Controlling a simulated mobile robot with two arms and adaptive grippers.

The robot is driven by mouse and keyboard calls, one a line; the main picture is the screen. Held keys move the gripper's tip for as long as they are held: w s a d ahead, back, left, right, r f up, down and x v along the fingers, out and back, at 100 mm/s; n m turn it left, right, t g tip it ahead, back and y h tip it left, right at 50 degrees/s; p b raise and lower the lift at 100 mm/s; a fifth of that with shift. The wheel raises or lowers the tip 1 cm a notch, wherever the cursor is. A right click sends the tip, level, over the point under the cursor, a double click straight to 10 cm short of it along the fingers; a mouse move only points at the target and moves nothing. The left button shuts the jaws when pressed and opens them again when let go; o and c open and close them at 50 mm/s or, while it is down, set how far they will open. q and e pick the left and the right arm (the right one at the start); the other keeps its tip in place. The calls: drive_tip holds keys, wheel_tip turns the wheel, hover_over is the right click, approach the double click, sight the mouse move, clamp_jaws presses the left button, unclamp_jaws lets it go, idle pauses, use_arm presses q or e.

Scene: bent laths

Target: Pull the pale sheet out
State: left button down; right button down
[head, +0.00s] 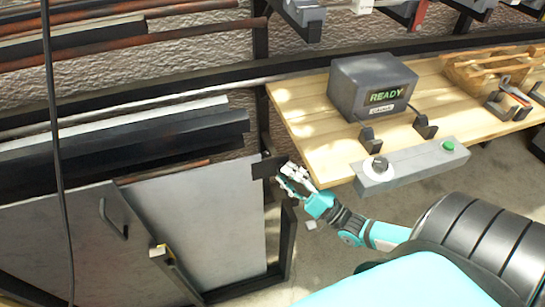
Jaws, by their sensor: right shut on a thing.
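The pale sheet (205,225) is a large light grey panel standing on edge, slightly leaning, in the dark rack at the lower left. Its left part is behind another grey panel with a handle (112,220). A short dark flat piece (265,168) covers its upper right corner. My right gripper (288,178) is just right of that corner, below the bench's left end, and is shut on the dark piece's right end. Whether its fingers touch the sheet cannot be told. My left gripper is not in view.
A wooden bench (290,110) carries a grey box reading READY (372,87) and a control bar with a knob and green button (410,165). Dark and rusty bars (130,140) lie above the sheet. A dark rack post (286,240) stands at its right; open floor lies beyond.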

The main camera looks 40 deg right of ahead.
drive_tip(key=shift+s+d, duration=0.1)
drive_tip(key=shift+d, duration=0.2)
drive_tip(key=c, duration=1.1)
unclamp_jaws()
drive_tip(key=shift+o, duration=0.2)
drive_tip(key=shift+a+r, duration=0.1)
drive_tip(key=shift+a, duration=0.05)
